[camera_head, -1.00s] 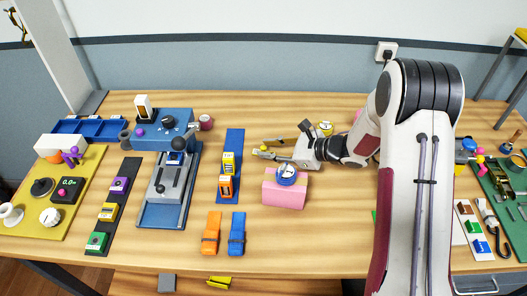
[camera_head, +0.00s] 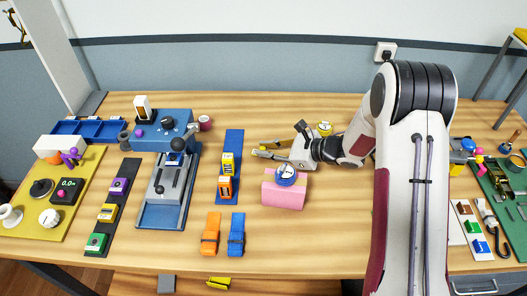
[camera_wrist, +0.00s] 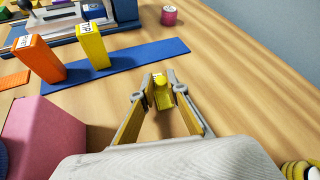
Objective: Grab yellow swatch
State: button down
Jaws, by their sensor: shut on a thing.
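My gripper (camera_wrist: 163,92) is shut on a small yellow piece (camera_wrist: 162,100), which has a rounded top and a flatter lower part and sits between the fingertips in the wrist view. I cannot tell for certain that this piece is the yellow swatch. In the head view my gripper (camera_head: 256,153) points left, just above the table, behind the pink block (camera_head: 284,194); the held piece is hard to make out there.
A blue strip (camera_head: 234,142) ahead carries a standing yellow block (camera_wrist: 92,45) and an orange block (camera_wrist: 40,57). A blue-and-white round thing tops the pink block.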

jog(key=shift+r, duration=0.2)
notch_tip(320, 180, up, 10)
jog(key=shift+f, duration=0.15)
dwell(0.6)
jog(key=shift+d+f, duration=0.1)
dwell(0.5)
